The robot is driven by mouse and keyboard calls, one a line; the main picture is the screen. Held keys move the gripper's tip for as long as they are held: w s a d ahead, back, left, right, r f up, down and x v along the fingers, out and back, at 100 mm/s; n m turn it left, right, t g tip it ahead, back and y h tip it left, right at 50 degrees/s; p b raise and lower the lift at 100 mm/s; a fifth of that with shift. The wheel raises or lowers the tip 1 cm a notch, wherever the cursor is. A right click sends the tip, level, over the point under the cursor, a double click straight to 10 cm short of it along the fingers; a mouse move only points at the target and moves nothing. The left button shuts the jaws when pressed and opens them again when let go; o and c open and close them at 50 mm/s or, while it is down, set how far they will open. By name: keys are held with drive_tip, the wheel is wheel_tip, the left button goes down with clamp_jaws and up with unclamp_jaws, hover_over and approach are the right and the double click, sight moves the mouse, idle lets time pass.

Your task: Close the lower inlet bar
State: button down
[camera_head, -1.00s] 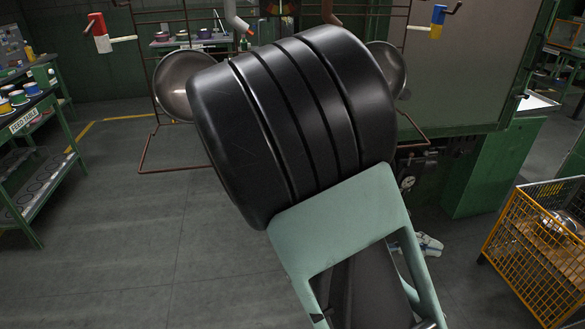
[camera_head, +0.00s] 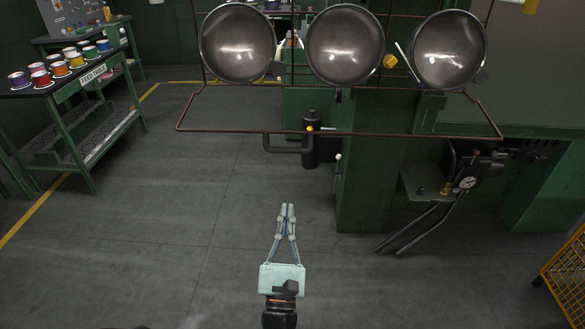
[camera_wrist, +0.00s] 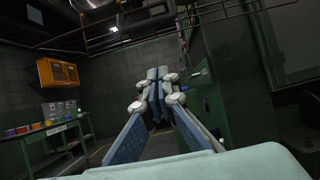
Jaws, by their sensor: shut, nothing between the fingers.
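A thin, rust-brown bar (camera_head: 370,134), which I take as the lower inlet bar, forms a wide U below the hanging pots in the head view. Its side arms slope up toward the rack, so it stands out from the rack toward me. In the wrist view thin brown bars (camera_wrist: 220,20) cross the top; I cannot tell which is this one. My gripper (camera_head: 287,207) is shut and empty, pointing away from me, below the bar in the picture and apart from it. In the wrist view its fingertips (camera_wrist: 157,73) meet in the middle.
Three metal pots (camera_head: 344,46) hang above the bar. A dark pipe fitting (camera_head: 311,140) sits behind it. A green machine (camera_head: 375,190) with a gauge (camera_head: 467,182) stands right. A feed table (camera_head: 60,80) with cups stands left; a yellow cage (camera_head: 567,270) is lower right. Floor between is clear.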

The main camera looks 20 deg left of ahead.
drive_tip(key=w+a+r, duration=0.2)
drive_tip(key=w+r, duration=0.5)
drive_tip(key=r, duration=0.1)
drive_tip(key=shift+w+n, duration=0.2)
drive_tip(key=shift+n, duration=0.1)
drive_tip(key=shift+a+r+p, duration=0.15)
drive_tip(key=shift+r+p, duration=0.05)
drive_tip(key=shift+p, duration=0.15)
